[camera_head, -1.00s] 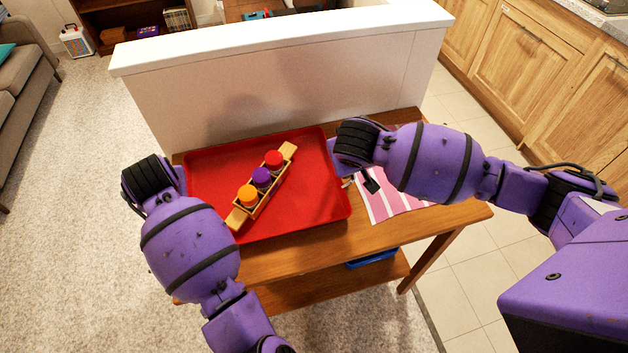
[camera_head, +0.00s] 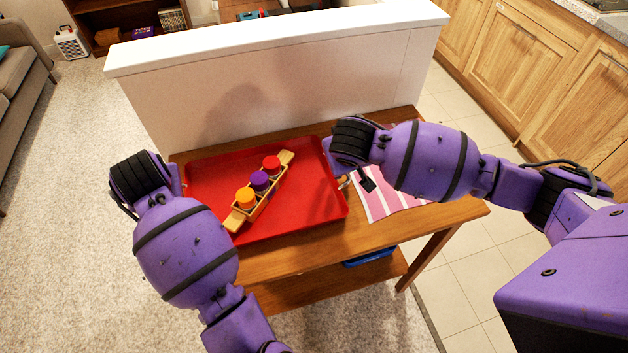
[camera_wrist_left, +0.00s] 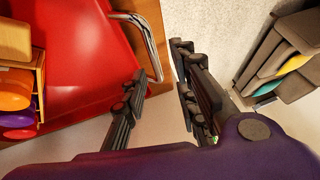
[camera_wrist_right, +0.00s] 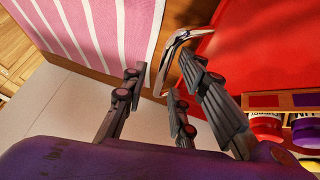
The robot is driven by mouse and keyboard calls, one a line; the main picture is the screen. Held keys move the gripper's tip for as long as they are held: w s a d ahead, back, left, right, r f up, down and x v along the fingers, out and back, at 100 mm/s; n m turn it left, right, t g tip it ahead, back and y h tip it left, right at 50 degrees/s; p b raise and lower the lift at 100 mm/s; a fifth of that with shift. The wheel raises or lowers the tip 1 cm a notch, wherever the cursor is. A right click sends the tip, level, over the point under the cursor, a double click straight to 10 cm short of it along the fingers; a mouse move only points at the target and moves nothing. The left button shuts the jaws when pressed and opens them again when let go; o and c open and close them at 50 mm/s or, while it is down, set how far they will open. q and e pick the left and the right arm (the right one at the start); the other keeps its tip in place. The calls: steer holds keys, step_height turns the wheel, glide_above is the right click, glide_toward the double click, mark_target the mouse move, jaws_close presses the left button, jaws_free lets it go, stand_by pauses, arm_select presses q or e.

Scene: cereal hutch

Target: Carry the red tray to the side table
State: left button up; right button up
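The red tray (camera_head: 300,210) lies flat on a wooden table (camera_head: 290,255). It carries a wooden caddy (camera_head: 240,218) with orange, purple and red-lidded jars. My left gripper (camera_wrist_left: 160,65) is at the tray's left end; its open fingers are spread around the end of a metal handle (camera_wrist_left: 145,35). My right gripper (camera_wrist_right: 158,68) is at the right end, with open fingers on either side of the other metal handle (camera_wrist_right: 172,52). Whether any finger touches a handle cannot be told. In the head view the left fingers are hidden behind my wrist.
A pink striped cloth (camera_head: 388,200) lies right of the tray. A white half-wall (camera_head: 270,90) stands directly behind the table. A blue item (camera_head: 368,257) sits on the lower shelf. Wooden cabinets (camera_head: 530,60) are at right, a sofa (camera_head: 20,85) at far left; open carpet lies left.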

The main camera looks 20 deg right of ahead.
steer(key=shift+s+a+r, duration=0.1)
steer(key=shift+r, duration=0.05)
arm_select(q)
steer(key=v, duration=0.4)
steer(key=shift+s+r, duration=0.15)
steer(key=shift+r, duration=0.05)
arm_select(e)
steer(key=v, duration=1.1)
steer(key=shift+s+r, duration=0.2)
steer(key=shift+r, duration=0.1)
steer(key=shift+f, duration=0.1)
